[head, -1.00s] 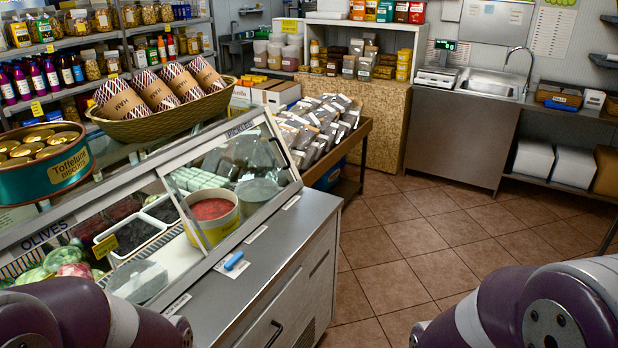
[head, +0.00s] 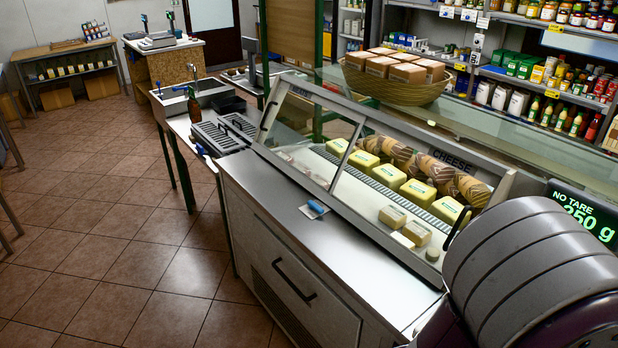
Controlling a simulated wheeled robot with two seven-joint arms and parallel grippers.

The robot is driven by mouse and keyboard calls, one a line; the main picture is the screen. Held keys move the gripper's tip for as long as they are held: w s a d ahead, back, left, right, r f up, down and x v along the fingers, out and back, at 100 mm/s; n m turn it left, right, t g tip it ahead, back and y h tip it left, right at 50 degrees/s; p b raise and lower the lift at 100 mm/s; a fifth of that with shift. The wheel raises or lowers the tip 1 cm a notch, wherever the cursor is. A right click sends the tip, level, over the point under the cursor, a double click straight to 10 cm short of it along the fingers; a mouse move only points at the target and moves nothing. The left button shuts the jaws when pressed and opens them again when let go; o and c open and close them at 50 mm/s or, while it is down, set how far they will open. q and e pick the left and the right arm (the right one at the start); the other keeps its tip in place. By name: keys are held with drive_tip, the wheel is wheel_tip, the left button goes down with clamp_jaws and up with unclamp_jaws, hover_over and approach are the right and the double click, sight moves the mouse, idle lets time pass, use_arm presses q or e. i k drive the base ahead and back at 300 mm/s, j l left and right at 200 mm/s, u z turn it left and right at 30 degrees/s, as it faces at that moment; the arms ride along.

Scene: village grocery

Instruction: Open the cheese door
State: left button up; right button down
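The cheese counter (head: 300,222) stands at the centre and right of the head view, with a "CHEESE" label (head: 452,161) along its back edge. Slanted glass in dark and metal frames covers its front. A left glass pane (head: 305,128) and a right glass section (head: 350,185) meet at a metal upright. Dark handle-like bars show near the left and right ends. I cannot tell whether any pane stands partly open. Yellow cheese blocks (head: 417,190) and brown-patterned rounds (head: 432,168) sit inside. Neither gripper is in view; only a link of my arm shows at lower right.
A steel ledge (head: 262,195) with a small blue item (head: 316,207) runs before the glass. A black handle (head: 281,283) is on the cabinet front below. A basket (head: 395,88) stands above the case. A weight display (head: 583,213) is at right. Tiled floor (head: 120,240) is free at left.

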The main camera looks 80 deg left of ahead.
sight(485, 176)
drive_tip(key=u, duration=2.3)
